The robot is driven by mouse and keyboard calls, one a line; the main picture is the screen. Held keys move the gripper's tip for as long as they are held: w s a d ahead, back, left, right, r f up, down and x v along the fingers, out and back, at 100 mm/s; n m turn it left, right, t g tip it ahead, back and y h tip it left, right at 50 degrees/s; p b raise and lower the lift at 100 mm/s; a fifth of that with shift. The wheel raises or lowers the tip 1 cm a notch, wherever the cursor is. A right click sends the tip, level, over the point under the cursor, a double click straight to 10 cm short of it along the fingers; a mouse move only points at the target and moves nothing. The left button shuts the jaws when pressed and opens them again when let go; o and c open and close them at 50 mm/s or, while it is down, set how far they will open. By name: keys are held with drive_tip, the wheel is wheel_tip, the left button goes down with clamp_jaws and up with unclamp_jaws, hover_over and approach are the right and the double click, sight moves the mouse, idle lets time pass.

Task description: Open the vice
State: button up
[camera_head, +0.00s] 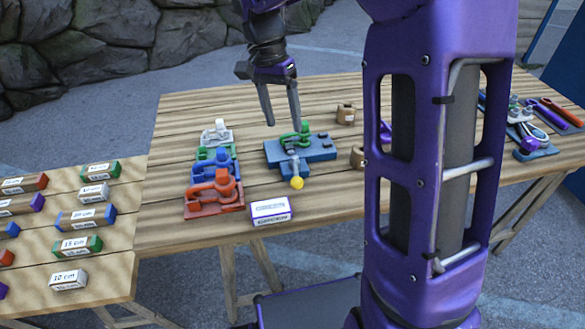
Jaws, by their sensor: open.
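What looks like the vice (318,150) is a blue block on the wooden table, with a lever or screw ending in a yellow ball (297,182) at its front. A green shackle-like piece (287,143) stands at its top; whether the jaws clamp it is too small to tell. My gripper (283,121) points down, open and empty, with its two dark fingers appearing just above or behind the vice. The fingertips look close to the green piece, but I cannot tell whether they touch it. The yellow ball lies in front of and below the fingers.
A white labelled box (271,210) lies in front. Brown pieces (346,114) stand to the right. Labelled blocks fill the left board (110,262).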

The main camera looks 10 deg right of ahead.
sight(296, 178)
drive_tip(key=f, duration=0.5)
drive_tip(key=s+d+f+b, duration=0.1)
drive_tip(key=f, duration=0.5)
drive_tip(key=s+d+f, duration=0.1)
drive_tip(key=f, duration=0.4)
drive_tip(key=shift+s+d+f, duration=0.15)
drive_tip(key=shift+d+f, duration=0.1)
drive_tip(key=shift+f, duration=0.05)
clamp_jaws()
idle(0.6)
